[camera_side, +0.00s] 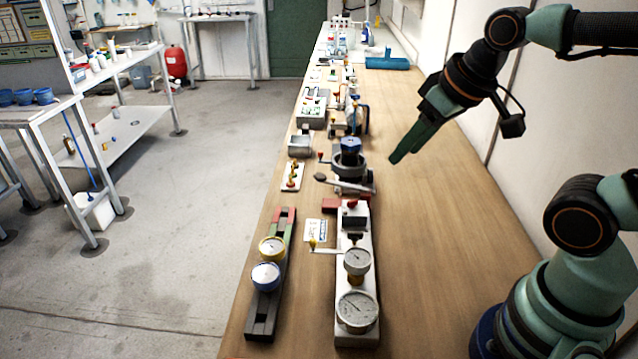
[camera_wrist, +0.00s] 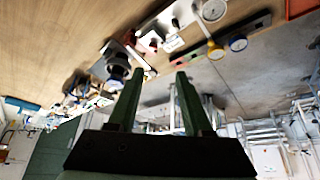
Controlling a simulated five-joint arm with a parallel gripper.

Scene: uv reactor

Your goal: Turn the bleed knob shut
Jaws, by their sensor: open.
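A long grey-white block with two round gauges (camera_side: 357,312) lies on the bench in the side view. It carries a red knob (camera_side: 352,204) at its far end, a dark knob (camera_side: 354,237) nearer the gauges, and a side lever with a yellow tip (camera_side: 313,244). I cannot tell which of these is the bleed knob. My gripper (camera_side: 398,158) is in the air, apart from the block, to the right of its far end. In the wrist view my gripper (camera_wrist: 161,77) is open and empty, and one block gauge (camera_wrist: 213,10) shows at the top.
A dark rail with yellow and blue gauges (camera_side: 266,276) lies left of the block. A dark round device with a blue top (camera_side: 350,146) stands beyond it. Several more devices line the bench's left side. The bench's right side (camera_side: 440,220) is bare, with a wall beyond.

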